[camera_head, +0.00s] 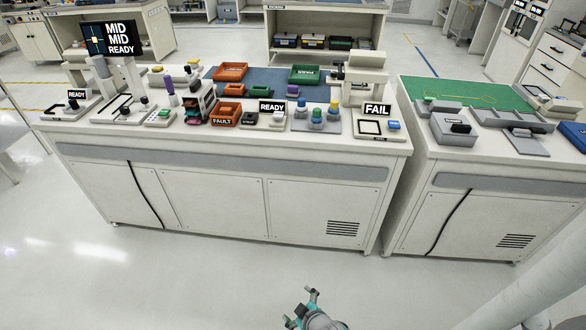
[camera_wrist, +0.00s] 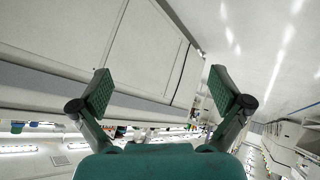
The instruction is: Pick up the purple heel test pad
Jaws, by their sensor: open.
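Purple items show on the white bench in the head view. A small low purple piece (camera_head: 292,89) lies on the blue mat, right of the small orange trays. A tall purple-topped item (camera_head: 170,86) stands left of the mat. I cannot tell for certain which is the heel test pad; the low piece looks most like a pad. My gripper (camera_head: 299,306) is low in front of the bench, well away from both. In the wrist view my gripper (camera_wrist: 160,88) has its two green-padded fingers wide apart with nothing between them.
The white bench (camera_head: 230,140) carries orange trays (camera_head: 229,72), a green tray (camera_head: 304,74), coloured knobs (camera_head: 316,115) and devices with READY and FAIL signs. A second bench (camera_head: 470,175) with a green mat stands to the right. The floor before the bench is clear.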

